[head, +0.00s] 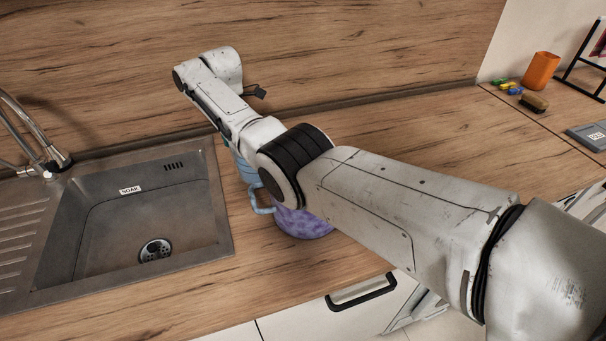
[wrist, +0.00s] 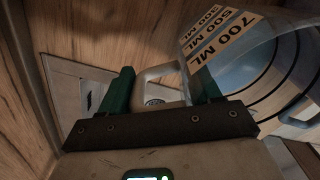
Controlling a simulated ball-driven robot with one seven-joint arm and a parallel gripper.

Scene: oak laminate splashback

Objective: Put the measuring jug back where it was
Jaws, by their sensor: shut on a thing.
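The measuring jug (wrist: 245,60) is clear and bluish, with a yellow scale marked 700 ML and 500 ML; it lies tilted across the right of the wrist view. In the head view, the light blue jug (head: 246,173) shows only partly behind my arm, just right of the sink. My gripper is mostly hidden there. I cannot tell whether the jug touches what is beneath it.
A purple mottled round thing (head: 298,224) stands on the counter (head: 190,285) below my arm, partly hidden. The steel sink (head: 90,270) labelled SOAK and its tap (head: 40,150) are left. An orange cup (head: 540,71), a brush (head: 534,103) and a grey scale (head: 588,137) lie far right.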

